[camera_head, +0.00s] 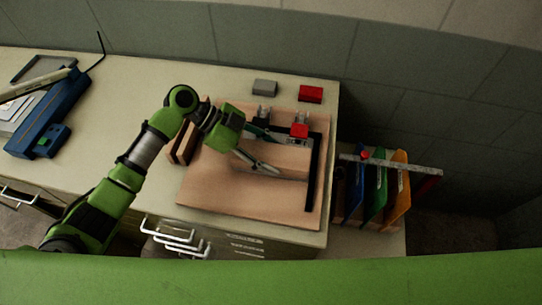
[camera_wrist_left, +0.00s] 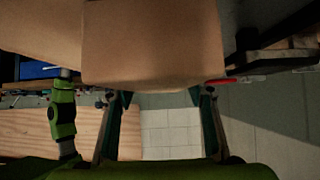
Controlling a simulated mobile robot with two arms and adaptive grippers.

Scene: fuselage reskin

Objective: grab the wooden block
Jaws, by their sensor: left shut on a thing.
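The wooden block (camera_wrist_left: 152,45) fills the top middle of the left wrist view, with plain light-brown faces. In the head view the block (camera_head: 287,156) is hard to tell from the wooden board of the same colour around it. My left gripper (camera_head: 270,154) reaches in from the left over the board, one finger on either side of the block. In the left wrist view the fingers of my left gripper (camera_wrist_left: 160,98) stand apart and meet the block's lower edge. It is shut on the block. My right gripper is not in view.
The wooden board (camera_head: 250,205) lies on the pale worktop (camera_head: 110,150), with a black square (camera_head: 313,170) and a red-topped clamp (camera_head: 299,131). Grey (camera_head: 265,87) and red (camera_head: 310,94) blocks lie behind. A rack with coloured panels (camera_head: 375,190) stands right. Blue equipment (camera_head: 50,115) is left.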

